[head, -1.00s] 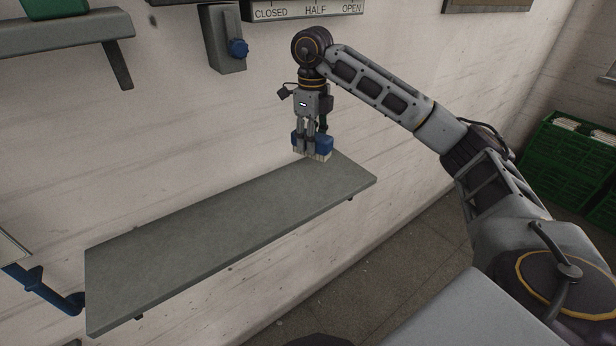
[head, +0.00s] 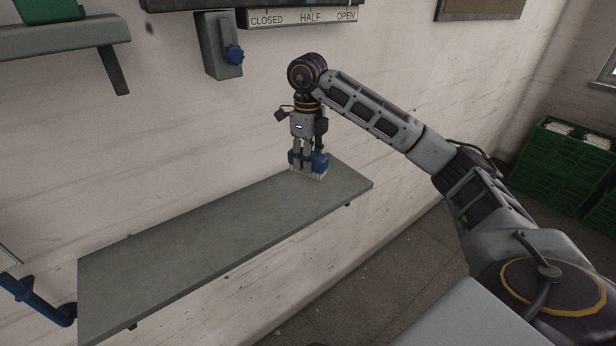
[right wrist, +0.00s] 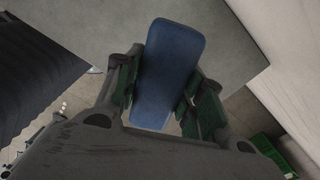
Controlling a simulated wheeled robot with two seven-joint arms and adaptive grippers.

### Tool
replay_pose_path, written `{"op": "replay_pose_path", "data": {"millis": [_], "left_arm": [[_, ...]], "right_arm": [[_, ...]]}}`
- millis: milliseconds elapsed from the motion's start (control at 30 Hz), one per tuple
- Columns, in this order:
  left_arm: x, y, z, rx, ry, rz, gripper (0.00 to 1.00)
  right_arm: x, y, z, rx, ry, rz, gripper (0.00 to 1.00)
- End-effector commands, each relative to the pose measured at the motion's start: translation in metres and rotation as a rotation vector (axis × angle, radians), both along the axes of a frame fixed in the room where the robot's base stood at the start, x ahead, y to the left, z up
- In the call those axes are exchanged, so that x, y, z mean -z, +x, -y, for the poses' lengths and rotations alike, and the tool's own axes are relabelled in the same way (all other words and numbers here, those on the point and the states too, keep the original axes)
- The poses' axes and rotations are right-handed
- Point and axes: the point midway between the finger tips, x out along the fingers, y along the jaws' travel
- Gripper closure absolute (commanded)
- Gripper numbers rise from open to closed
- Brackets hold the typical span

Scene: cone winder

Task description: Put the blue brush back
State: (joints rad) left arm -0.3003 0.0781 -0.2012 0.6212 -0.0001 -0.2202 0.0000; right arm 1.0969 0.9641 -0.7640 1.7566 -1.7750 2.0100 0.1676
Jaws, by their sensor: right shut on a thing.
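The blue brush (head: 319,162) has a blue block and pale bristles that point down. It is at the far right end of the grey wall shelf (head: 200,228). My right gripper (head: 308,160) points down and is shut on the brush. The bristles are at the shelf top; I cannot tell whether they touch it. In the right wrist view the blue back of the brush (right wrist: 168,70) lies between the two fingers, with the grey shelf (right wrist: 110,30) beneath it. My left gripper is not in view.
The rest of the shelf is bare. Green crates (head: 556,150) stand on the floor at the right. A blue bracket (head: 40,298) is at lower left.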

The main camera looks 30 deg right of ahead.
Motion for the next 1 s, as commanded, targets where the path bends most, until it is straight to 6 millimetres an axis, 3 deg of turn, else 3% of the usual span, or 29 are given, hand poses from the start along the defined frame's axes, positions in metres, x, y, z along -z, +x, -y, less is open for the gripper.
{"op": "replay_pose_path", "data": {"millis": [233, 767, 1000], "left_arm": [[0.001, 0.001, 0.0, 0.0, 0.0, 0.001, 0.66], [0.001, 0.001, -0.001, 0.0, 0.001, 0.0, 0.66], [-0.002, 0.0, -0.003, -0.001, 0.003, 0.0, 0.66]], "right_arm": [[0.016, 0.0, 0.0, 0.0, 0.001, 0.0, 0.8], [0.021, 0.0, 0.0, 0.0, 0.0, 0.0, 0.8], [0.04, -0.001, 0.0, -0.001, 0.0, -0.002, 0.8]]}}
